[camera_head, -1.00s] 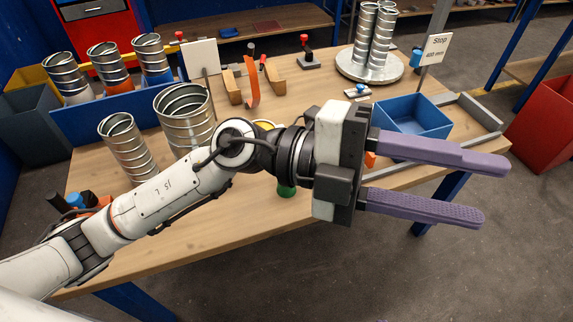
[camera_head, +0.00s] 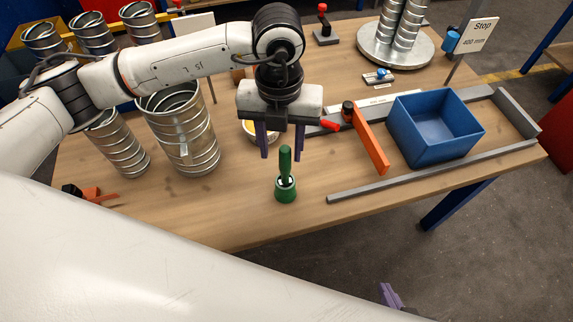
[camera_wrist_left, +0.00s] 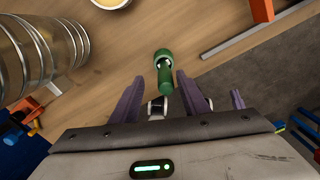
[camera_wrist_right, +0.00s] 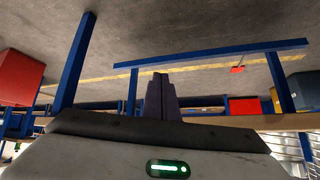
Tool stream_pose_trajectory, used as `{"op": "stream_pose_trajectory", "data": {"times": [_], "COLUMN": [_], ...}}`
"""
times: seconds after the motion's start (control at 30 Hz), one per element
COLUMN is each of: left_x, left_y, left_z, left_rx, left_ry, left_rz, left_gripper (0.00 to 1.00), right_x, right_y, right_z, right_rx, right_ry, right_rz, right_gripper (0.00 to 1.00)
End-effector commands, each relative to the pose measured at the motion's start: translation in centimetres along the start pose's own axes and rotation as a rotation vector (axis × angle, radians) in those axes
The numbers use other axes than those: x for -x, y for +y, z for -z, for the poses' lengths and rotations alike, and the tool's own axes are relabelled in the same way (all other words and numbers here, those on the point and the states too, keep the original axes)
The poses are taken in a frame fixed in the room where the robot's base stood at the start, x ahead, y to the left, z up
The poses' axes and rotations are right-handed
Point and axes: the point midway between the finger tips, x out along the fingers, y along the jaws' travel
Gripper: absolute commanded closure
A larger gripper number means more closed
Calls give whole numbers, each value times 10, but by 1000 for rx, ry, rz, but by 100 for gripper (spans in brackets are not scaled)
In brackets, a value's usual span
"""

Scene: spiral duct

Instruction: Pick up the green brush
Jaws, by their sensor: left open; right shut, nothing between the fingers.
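The green brush (camera_head: 285,167) stands upright in a green holder (camera_head: 286,192) near the front of the wooden table. In the left wrist view the green brush (camera_wrist_left: 180,106) points toward the camera, with its handle between the purple fingers. My left gripper (camera_head: 268,145) is open, its fingers pointing down, just behind and above the brush in the head view; it is not shut on it. In the left wrist view my left gripper (camera_wrist_left: 163,98) has one finger on each side of the handle. My right gripper (camera_head: 390,294) is shut and empty, low in front of the table; it also shows in the right wrist view (camera_wrist_right: 161,85).
A blue bin (camera_head: 435,128) and grey rails (camera_head: 430,170) lie right of the brush. A large spiral duct (camera_head: 180,130) stands left.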

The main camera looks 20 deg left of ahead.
Motion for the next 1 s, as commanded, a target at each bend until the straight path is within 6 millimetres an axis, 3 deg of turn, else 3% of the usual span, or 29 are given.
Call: {"op": "stream_pose_trajectory", "data": {"times": [0.17, 0.43, 0.73, 1.0], "left_x": [-13, -51, -58, -57], "left_y": [-2, -8, -8, -8], "left_z": [2, 4, 4, 4], "left_rx": [-2, 0, -2, -2], "left_ry": [3, 2, 0, 0], "left_rz": [0, 0, 2, 2], "left_gripper": [59, 59, 59, 100], "right_x": [3, 6, 5, 6], "right_y": [-1, 0, 1, 0], "right_z": [2, 22, 23, 19], "right_rx": [0, 3, 4, 3], "right_ry": [-1, 29, 31, 24], "right_rz": [0, -1, -1, -1], "right_gripper": [100, 100, 100, 100]}}
